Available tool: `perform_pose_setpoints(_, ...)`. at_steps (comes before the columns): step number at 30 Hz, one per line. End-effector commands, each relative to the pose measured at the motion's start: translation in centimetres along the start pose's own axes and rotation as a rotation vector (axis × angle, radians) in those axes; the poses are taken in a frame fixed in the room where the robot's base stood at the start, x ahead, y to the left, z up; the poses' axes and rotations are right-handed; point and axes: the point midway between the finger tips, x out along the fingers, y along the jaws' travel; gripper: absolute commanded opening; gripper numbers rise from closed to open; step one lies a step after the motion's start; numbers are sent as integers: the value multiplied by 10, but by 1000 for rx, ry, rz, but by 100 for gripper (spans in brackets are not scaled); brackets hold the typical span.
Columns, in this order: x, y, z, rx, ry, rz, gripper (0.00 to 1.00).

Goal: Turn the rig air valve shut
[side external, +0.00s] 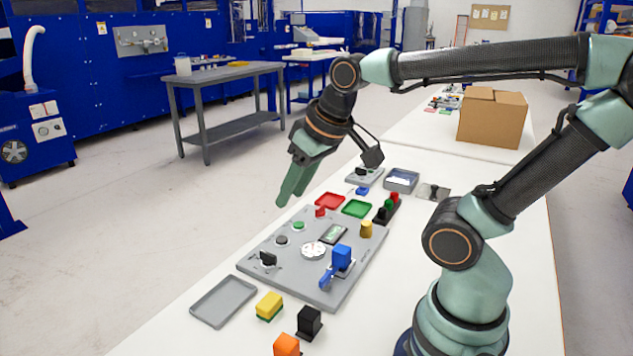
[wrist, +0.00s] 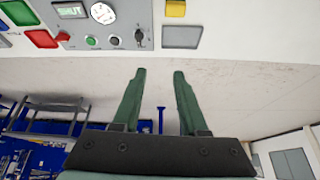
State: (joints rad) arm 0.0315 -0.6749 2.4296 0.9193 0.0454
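The blue valve (side external: 342,258) stands on the grey rig panel (side external: 262,238), near its front right side. Its blue lever (side external: 326,277) points toward the panel's lower edge. The valve is not in the wrist view. The white gauge (side external: 313,251) and a small green display (wrist: 68,11) are on the panel; the display appears to read "SHUT". My gripper (side external: 288,203) hangs above and beyond the panel's far left edge, away from the valve. In the wrist view its two fingers (wrist: 159,73) are apart, with nothing between them.
A yellow block (side external: 269,304) and black block (side external: 309,321) stand in front.

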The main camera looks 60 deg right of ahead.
Motion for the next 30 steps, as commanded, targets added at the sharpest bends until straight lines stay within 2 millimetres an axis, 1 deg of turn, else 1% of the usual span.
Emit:
perform_pose_setpoints(5,4,30,-38,208,-68,47,42)
perform_pose_setpoints(8,10,51,-60,341,-104,77,42)
perform_pose_setpoints(12,24,85,-86,525,-155,120,42)
perform_pose_setpoints(14,32,101,-95,604,-174,139,42)
perform_pose_setpoints(17,47,130,-108,737,-206,171,42)
perform_pose_setpoints(18,53,142,-111,790,-219,184,42)
perform_pose_setpoints(20,64,161,-116,869,-237,204,42)
perform_pose_setpoints(24,91,207,-119,1055,-280,253,42)
perform_pose_setpoints(26,103,227,-117,1134,-296,274,42)
perform_pose_setpoints(27,111,239,-115,1185,-307,287,42)
perform_pose_setpoints(30,129,268,-108,1298,-331,319,42)
